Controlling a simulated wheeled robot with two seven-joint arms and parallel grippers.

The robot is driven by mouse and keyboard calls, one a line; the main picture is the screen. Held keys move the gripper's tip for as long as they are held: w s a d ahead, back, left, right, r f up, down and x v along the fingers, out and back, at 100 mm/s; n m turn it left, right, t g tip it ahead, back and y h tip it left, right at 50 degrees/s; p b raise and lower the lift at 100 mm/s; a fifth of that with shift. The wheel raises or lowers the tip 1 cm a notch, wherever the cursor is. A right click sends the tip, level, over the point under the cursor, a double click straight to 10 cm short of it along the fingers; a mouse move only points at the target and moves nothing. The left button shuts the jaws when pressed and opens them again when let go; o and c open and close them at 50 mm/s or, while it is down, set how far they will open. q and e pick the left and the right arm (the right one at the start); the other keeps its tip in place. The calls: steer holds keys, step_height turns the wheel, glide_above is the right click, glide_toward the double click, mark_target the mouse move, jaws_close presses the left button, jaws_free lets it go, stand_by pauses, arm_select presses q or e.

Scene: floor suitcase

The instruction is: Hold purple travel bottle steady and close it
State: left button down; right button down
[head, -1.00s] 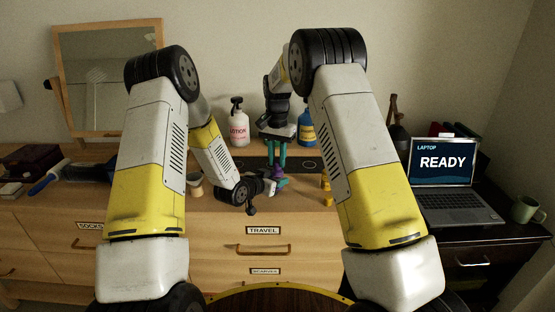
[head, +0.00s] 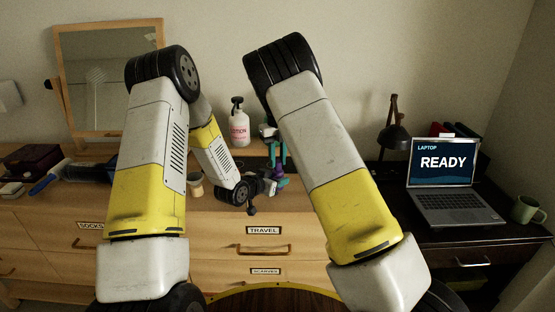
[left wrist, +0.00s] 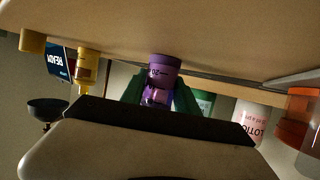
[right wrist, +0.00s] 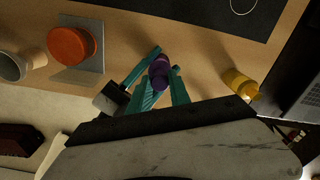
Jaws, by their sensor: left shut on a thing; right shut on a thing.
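The purple travel bottle (left wrist: 157,92) is between the green fingers of my left gripper (left wrist: 158,98) in the left wrist view, which shows the scene inverted. In the head view, my left gripper (head: 268,185) holds it above the dresser top near the front edge. My right gripper (right wrist: 165,88) is above, its teal fingers closed around the purple top (right wrist: 159,68) of the bottle. Whether the cap is seated or threaded is hidden by the fingers. My right forearm hides most of the right hand in the head view.
A white lotion bottle (head: 238,125) stands behind. A yellow bottle (right wrist: 240,84) and an orange-lidded container (right wrist: 70,45) stand to either side of the grippers. The laptop (head: 443,170) and green mug (head: 524,209) are on the dark desk at right.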

steer(key=c, duration=1.1)
jaws_free()
steer(key=shift+r, duration=0.1)
step_height(320, 180, up, 12)
steer(key=shift+f, duration=0.1)
arm_select(q)
steer(key=c, duration=0.8)
jaws_free()
steer(key=shift+c, duration=0.2)
